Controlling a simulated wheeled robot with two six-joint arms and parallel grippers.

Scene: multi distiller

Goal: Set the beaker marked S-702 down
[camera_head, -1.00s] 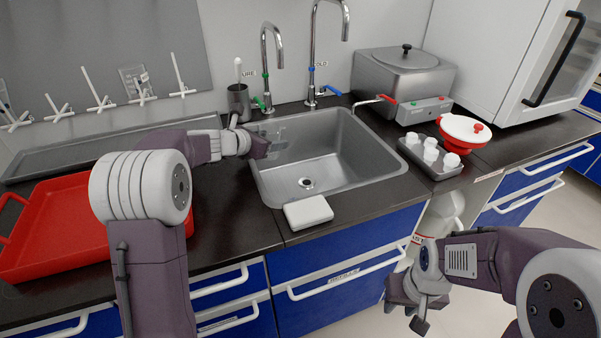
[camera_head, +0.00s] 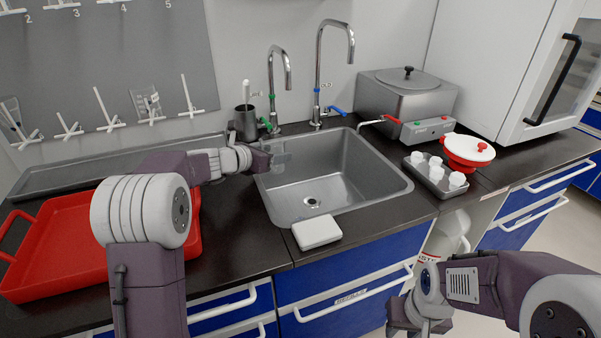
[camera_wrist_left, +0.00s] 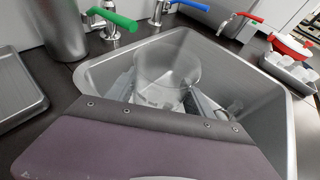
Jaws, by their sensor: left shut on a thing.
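A clear glass beaker (camera_head: 279,153) is held by my left gripper (camera_head: 270,157) above the left side of the sink basin (camera_head: 345,185). In the left wrist view the beaker (camera_wrist_left: 167,68) stands out against the basin, with gripper fingers (camera_wrist_left: 165,100) at its near side. The gripper is shut on it. I cannot read its marking, and my own wrist hides part of the basin in that view. My right gripper (camera_head: 418,318) hangs low in front of the cabinets at the bottom right, partly cut off. I see nothing held in it.
A red tray (camera_head: 60,255) lies on the counter at left. A white block (camera_head: 317,231) sits at the sink's front edge. Two taps (camera_head: 320,80) stand behind the basin. A drying rack (camera_head: 170,45) with glassware hangs on the wall. A steel bath (camera_head: 405,95) stands at right.

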